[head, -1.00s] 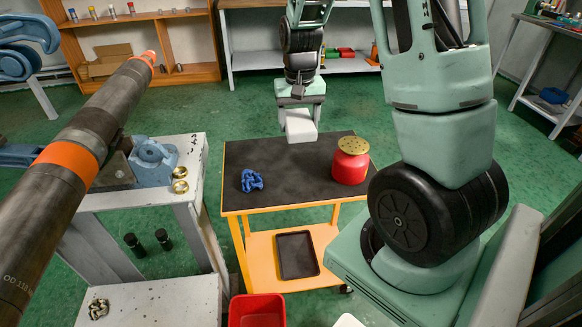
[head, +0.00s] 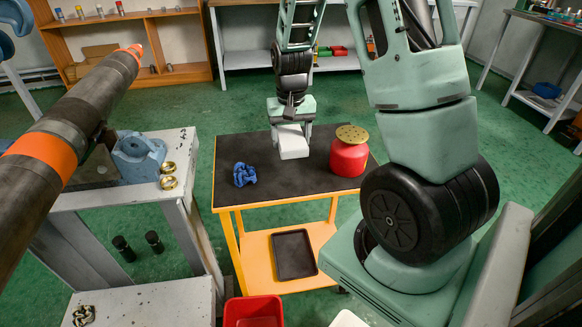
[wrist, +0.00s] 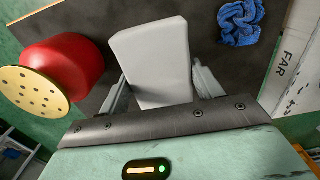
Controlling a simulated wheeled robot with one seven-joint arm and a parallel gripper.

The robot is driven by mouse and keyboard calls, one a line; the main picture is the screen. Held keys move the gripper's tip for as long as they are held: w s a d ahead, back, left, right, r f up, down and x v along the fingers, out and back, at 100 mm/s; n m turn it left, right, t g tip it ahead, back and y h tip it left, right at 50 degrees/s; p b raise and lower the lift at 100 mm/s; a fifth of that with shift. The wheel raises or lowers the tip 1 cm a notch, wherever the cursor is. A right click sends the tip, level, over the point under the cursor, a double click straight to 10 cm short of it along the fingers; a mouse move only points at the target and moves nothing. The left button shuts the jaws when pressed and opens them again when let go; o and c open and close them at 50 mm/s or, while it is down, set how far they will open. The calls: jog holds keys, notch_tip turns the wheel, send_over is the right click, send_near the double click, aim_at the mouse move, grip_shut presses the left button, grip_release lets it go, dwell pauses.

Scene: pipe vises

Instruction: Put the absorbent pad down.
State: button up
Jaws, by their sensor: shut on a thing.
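The absorbent pad (head: 292,142) is a white block. My gripper (head: 291,128) is shut on it over the dark top of the orange cart (head: 285,185). In the wrist view the pad (wrist: 152,60) sits between the two fingers of my gripper (wrist: 160,85), its far end reaching out past them. The pad is low over the cart top, or touching it; I cannot tell which.
A red can with a perforated brass lid (head: 349,152) stands right of the pad. A crumpled blue rag (head: 244,174) lies to the left. The front middle of the cart top is clear. A large pipe (head: 75,130) rests on a vise at the left.

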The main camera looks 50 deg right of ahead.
aim_at(291, 169)
jog(key=shift+f+b, duration=0.45)
jog(key=shift+f, duration=3.4)
jog(key=shift+f, duration=0.1)
jog(key=o, duration=0.9)
